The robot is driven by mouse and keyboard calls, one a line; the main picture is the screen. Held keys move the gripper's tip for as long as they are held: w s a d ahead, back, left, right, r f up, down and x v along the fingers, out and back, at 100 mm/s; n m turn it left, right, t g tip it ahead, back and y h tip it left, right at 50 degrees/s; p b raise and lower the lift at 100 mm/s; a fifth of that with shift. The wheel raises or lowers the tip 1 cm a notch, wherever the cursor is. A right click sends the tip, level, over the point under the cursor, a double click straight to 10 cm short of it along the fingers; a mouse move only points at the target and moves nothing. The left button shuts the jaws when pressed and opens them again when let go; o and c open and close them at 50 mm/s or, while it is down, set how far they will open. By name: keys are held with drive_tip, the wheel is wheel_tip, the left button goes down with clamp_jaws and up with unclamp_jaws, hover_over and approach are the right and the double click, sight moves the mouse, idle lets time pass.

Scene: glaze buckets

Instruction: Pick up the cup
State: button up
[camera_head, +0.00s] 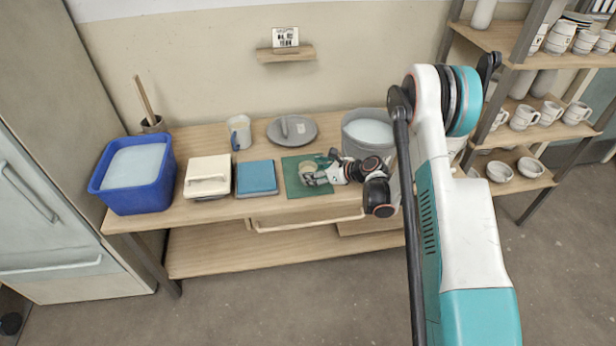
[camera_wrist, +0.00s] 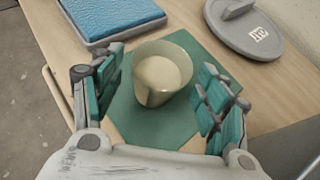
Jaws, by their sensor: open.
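The cup (camera_wrist: 161,75) is a small, cream-coloured round vessel standing upright on a green mat (camera_wrist: 146,122). In the head view the cup (camera_head: 306,169) is small and partly hidden by my gripper. My gripper (camera_wrist: 160,92) is open, with one teal-padded finger on each side of the cup. In the head view my gripper (camera_head: 318,172) reaches in from the right, low over the green mat (camera_head: 291,187).
A blue tile or sponge (camera_head: 257,178), a cream lidded box (camera_head: 206,177) and a blue bucket (camera_head: 119,181) stand left of the mat. A grey lid (camera_head: 302,129) and a mug (camera_head: 239,130) are behind. A grey bucket (camera_head: 353,150) stands right, near my wrist.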

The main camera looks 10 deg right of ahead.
drive_tip(key=shift+x, duration=1.15)
drive_tip(key=b+x, duration=0.3)
drive_tip(key=x, duration=0.2)
drive_tip(key=shift+f, duration=0.2)
drive_tip(key=shift+r, duration=0.1)
drive_tip(key=c, duration=1.2)
drive_tip(key=shift+c, duration=0.6)
